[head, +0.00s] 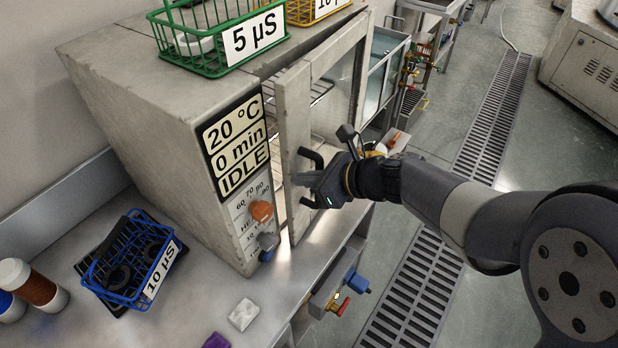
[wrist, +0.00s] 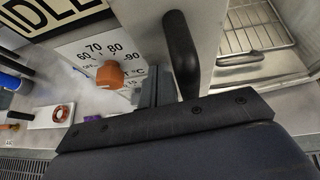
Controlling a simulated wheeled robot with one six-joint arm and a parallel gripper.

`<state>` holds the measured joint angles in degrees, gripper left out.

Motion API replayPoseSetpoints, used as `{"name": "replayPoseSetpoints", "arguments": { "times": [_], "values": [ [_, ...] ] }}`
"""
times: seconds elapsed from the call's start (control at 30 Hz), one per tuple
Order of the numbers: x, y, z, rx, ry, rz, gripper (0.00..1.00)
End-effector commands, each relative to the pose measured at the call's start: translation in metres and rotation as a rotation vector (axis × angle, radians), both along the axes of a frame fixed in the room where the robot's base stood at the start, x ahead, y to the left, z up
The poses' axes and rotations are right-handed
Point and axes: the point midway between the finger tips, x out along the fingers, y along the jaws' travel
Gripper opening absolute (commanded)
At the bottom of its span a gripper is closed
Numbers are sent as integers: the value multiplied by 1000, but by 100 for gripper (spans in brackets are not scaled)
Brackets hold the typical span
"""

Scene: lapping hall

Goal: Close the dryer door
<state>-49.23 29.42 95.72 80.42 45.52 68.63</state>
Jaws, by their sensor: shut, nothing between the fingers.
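The dryer (head: 150,95) is a grey box on the bench, with a display reading 20 °C, 0 min, IDLE. Its door (head: 296,130), a pale frame with a window, stands ajar, with a gap between it and the body. A black bar handle (head: 314,158) is on the door's near edge; it also shows in the wrist view (wrist: 181,52). My gripper (head: 298,180) is shut and empty at the door's outer face, close to the handle. In the wrist view its fingers (wrist: 156,90) are left of the handle; contact cannot be told.
A green basket (head: 215,45) stands on top of the dryer. Open floor with drain grates lies to the right.

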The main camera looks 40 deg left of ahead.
Motion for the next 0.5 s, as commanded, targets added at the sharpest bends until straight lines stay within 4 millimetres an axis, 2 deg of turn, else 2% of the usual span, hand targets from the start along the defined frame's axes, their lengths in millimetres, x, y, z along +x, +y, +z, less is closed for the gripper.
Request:
{"name": "replayPoseSetpoints", "arguments": {
  "times": [0.3, 0.5],
  "values": [
    [-13, 43, -1, -1, -2, -104, 0],
    [-15, 51, 1, 4, 1, -127, 0]
  ]
}}
